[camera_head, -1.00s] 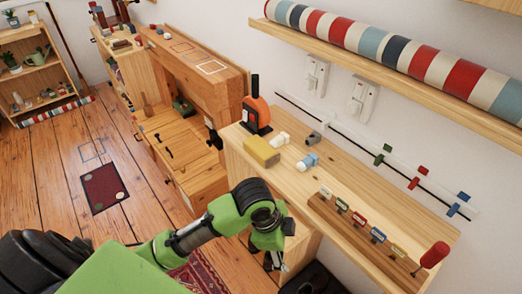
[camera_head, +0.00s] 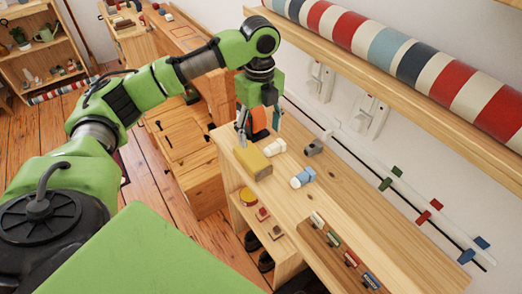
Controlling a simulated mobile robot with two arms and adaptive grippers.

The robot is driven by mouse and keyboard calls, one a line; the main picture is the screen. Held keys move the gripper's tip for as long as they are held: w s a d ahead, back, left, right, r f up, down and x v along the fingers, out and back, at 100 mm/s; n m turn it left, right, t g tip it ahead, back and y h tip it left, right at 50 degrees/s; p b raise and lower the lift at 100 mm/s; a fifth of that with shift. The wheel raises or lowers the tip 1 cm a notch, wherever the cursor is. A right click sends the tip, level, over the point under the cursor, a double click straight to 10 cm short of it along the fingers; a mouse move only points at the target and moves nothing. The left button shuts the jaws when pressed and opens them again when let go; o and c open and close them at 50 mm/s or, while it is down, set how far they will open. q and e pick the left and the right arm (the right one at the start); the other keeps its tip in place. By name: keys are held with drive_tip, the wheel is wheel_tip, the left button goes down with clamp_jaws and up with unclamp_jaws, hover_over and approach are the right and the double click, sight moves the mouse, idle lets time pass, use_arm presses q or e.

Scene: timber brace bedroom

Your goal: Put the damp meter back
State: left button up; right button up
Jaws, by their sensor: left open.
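An orange and black upright device (camera_head: 259,119), which I take to be the damp meter, stands at the far left end of the light wooden worktop (camera_head: 352,212). My left gripper (camera_head: 259,130) points down over it, with its fingers apart and showing on the left and right of the orange part. The gripper hides most of the device, and I cannot tell whether the fingers touch it. My right gripper is not in view.
A yellow block (camera_head: 253,162) lies just in front of the gripper. A white cylinder (camera_head: 275,147), a blue and white cylinder (camera_head: 302,178) and a grey piece (camera_head: 314,147) lie nearby. A striped roll (camera_head: 410,62) rests on the wall shelf above.

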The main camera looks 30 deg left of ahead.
use_arm(q)
hover_over(260, 164)
drive_tip(key=f, duration=0.5)
drive_tip(key=shift+s+a+f+p, duration=0.25)
drive_tip(key=shift+a+f+p, duration=0.1)
drive_tip(key=shift+p, duration=0.05)
drive_tip(key=f, duration=0.1)
drive_tip(key=f+p, duration=0.1)
drive_tip(key=f, duration=0.1)
drive_tip(key=shift+w+d, duration=0.15)
drive_tip(key=shift+d, duration=0.05)
drive_tip(key=shift+d+f+p, duration=0.2)
drive_tip(key=shift+f+p, duration=0.1)
drive_tip(key=shift+f, duration=0.3)
wheel_tip(260, 164, down, 3)
drive_tip(key=shift+r, duration=0.2)
drive_tip(key=c, duration=1.3)
drive_tip(key=shift+c, duration=0.7)
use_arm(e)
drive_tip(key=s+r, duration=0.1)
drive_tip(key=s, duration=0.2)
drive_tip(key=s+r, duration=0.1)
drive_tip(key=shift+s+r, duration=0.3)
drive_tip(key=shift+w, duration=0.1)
use_arm(q)
drive_tip(key=shift+r, duration=0.1)
